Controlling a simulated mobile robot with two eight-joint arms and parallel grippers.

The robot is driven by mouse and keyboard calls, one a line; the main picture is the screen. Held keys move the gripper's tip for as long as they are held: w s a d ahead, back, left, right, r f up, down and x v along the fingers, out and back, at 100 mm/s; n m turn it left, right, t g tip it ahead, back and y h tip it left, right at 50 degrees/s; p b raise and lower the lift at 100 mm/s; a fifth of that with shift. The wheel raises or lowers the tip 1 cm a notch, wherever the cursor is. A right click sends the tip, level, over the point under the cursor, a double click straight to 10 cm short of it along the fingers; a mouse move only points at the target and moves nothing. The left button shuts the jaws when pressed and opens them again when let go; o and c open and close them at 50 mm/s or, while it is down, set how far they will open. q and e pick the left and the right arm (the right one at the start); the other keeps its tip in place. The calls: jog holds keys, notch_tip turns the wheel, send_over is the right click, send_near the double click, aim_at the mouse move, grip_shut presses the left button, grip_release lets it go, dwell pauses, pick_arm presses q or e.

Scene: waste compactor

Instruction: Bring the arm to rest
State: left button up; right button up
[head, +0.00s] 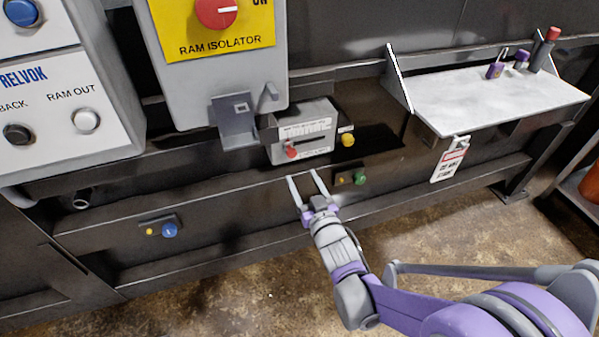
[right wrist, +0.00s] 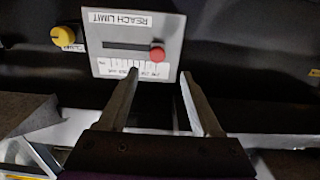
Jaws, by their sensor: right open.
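My right arm comes in from the lower right in the head view. Its gripper (head: 306,186) is open and empty, with its two fingers spread and pointing at the dark machine front. In the head view the fingertips lie just below the small grey panel (head: 303,150) with a red knob (head: 291,151). The right wrist view shows the same fingers (right wrist: 158,88) apart, with the panel marked "REACH LIMIT" (right wrist: 110,50) and its red slider knob (right wrist: 157,54) beyond them. Nothing is between the fingers. My left gripper is in neither view.
A yellow knob (head: 348,139) and a green knob (head: 360,178) sit near the gripper. A grey box marked "RAM ISOLATOR" (head: 215,70) hangs above left. A shelf (head: 500,97) with padlocks and a hanging tag (head: 450,160) is at right. The floor (head: 230,285) in front is clear.

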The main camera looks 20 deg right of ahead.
jog(key=s+f+g, duration=0.3)
jog(key=s+g, duration=0.1)
jog(key=s, duration=0.5)
jog(key=s+f+g, duration=0.4)
jog(key=s+g, duration=0.1)
jog(key=s, duration=0.5)
jog(key=s+f+g, duration=0.3)
jog(key=s+g, duration=0.1)
jog(key=s, duration=0.5)
pick_arm(q)
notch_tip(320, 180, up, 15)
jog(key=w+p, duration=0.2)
jog(key=p, duration=1.1)
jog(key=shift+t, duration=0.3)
pick_arm(e)
notch_tip(320, 180, up, 15)
jog(key=w, duration=0.3)
jog(key=shift+d+h, duration=0.15)
jog(key=shift+h, duration=0.15)
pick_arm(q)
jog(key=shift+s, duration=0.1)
pick_arm(e)
jog(key=shift+s+r, duration=0.1)
jog(key=shift+s, duration=0.1)
jog(key=shift+w, duration=0.1)
